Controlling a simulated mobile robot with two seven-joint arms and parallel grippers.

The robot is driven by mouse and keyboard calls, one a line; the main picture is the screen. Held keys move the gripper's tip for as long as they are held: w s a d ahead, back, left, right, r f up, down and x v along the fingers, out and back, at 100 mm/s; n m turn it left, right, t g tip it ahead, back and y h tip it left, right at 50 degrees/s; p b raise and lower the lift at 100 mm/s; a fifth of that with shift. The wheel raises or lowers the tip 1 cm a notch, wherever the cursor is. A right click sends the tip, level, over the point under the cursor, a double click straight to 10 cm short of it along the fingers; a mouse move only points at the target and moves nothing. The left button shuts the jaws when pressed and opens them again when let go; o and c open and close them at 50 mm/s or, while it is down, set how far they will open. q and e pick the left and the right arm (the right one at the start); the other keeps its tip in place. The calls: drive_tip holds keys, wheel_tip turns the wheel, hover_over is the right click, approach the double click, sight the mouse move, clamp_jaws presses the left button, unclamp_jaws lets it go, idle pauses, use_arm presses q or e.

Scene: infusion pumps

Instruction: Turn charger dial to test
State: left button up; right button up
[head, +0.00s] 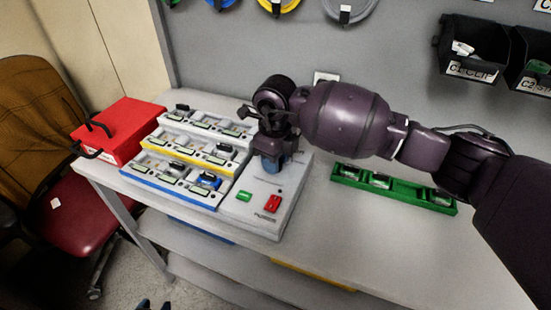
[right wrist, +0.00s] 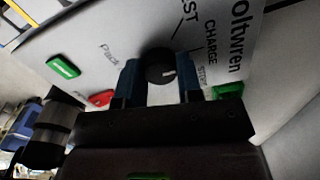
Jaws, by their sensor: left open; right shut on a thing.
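The charger (head: 262,217) is a pale grey box on the bench, with a green switch (head: 243,196) and a red switch (head: 272,203). Its black round dial (right wrist: 160,66) shows in the right wrist view, near the printed words CHARGE and a partly cut-off TEST. A pale mark on the dial points toward the lower right of that picture. My right gripper (right wrist: 158,80) is shut on the dial, with a blue finger on each side. In the head view the right gripper (head: 271,160) hides the dial. My left gripper (head: 155,304) is open at the bottom edge, only its tips showing.
Racks of packs (head: 190,152) with white, yellow and blue fronts stand left of the charger. A red box (head: 117,128) is further left. A green tray (head: 393,189) lies to the right. Black bins (head: 474,52) hang on the wall. The front right of the bench is clear.

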drive_tip(key=shift+f+n+b, duration=0.1)
drive_tip(key=shift+n+b, duration=0.45)
drive_tip(key=shift+n, duration=0.55)
drive_tip(key=n+b, duration=0.1)
drive_tip(key=n, duration=0.2)
drive_tip(key=shift+n+b, duration=0.75)
drive_tip(key=shift+n, duration=0.85)
drive_tip(key=o, duration=0.9)
drive_tip(key=shift+r+p, duration=0.3)
drive_tip(key=shift+r, duration=5.25)
